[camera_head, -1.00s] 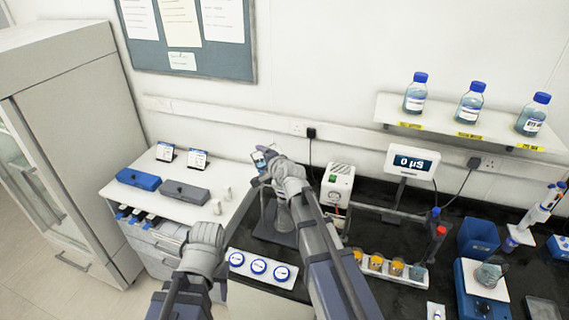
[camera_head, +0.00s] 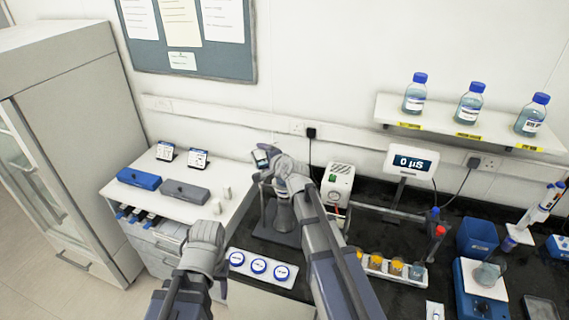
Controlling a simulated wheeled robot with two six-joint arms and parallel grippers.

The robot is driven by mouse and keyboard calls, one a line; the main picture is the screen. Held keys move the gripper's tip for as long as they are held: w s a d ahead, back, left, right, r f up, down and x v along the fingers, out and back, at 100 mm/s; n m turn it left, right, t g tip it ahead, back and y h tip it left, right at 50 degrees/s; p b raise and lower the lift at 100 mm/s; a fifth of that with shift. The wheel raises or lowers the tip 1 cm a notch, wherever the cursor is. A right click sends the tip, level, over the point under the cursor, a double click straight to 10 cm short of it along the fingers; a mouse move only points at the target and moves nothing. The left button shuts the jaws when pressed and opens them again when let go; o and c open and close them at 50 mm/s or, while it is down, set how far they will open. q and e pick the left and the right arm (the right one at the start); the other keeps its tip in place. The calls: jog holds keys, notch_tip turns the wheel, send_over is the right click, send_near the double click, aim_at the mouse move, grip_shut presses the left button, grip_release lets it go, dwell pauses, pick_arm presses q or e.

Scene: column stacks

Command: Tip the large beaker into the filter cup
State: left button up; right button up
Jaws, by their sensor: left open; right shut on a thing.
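My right gripper (camera_head: 265,172) is shut on a small clear glass vessel with a dark edge (camera_head: 261,158), which looks like the large beaker, at the back of the black bench. It is held above a conical glass flask (camera_head: 283,217) that stands on a dark grey base plate. The gripper and forearm cover the top of the flask, so I cannot make out the filter cup or whether the beaker is over it. My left gripper (camera_head: 207,236) is open and empty near the front of the white bench; its fingertips are mostly hidden.
A white pump box (camera_head: 339,184) stands just right of my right wrist. A white tray with blue-lidded dishes (camera_head: 259,266) lies in front of the flask. A rack of amber jars (camera_head: 396,269) is to the right. A glass beaker (camera_head: 489,272) sits on a blue stirrer.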

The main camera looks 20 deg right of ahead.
aim_at(274, 145)
jog(key=shift+d+r+m+y+p, duration=0.4)
jog(key=shift+r+m+y, duration=0.2)
jog(key=shift+m, duration=0.2)
dwell(0.8)
jog(key=shift+w+d+r+m, duration=0.1)
jog(key=shift+d+r+m, duration=0.1)
jog(key=shift+r+m, duration=0.1)
jog(key=shift+w+d+r+m+y, duration=0.15)
jog(key=shift+d+r+m+y, duration=0.2)
jog(key=shift+d+m+y, duration=0.35)
jog(key=shift+d+r+m+y, duration=0.35)
jog(key=shift+m+y, duration=0.35)
jog(key=shift+m, duration=0.3)
jog(key=shift+a, duration=0.15)
jog(key=a+n+h, duration=0.1)
jog(key=a+f+n, duration=0.1)
jog(key=shift+s+f+n+h, duration=0.1)
jog(key=shift+s+n+h, duration=0.15)
jog(key=shift+n+h, duration=0.15)
jog(key=shift+a+f+n+h, duration=0.15)
jog(key=shift+f+n+h, duration=0.1)
jog(key=shift+n+h, duration=0.2)
jog(key=shift+f, duration=0.1)
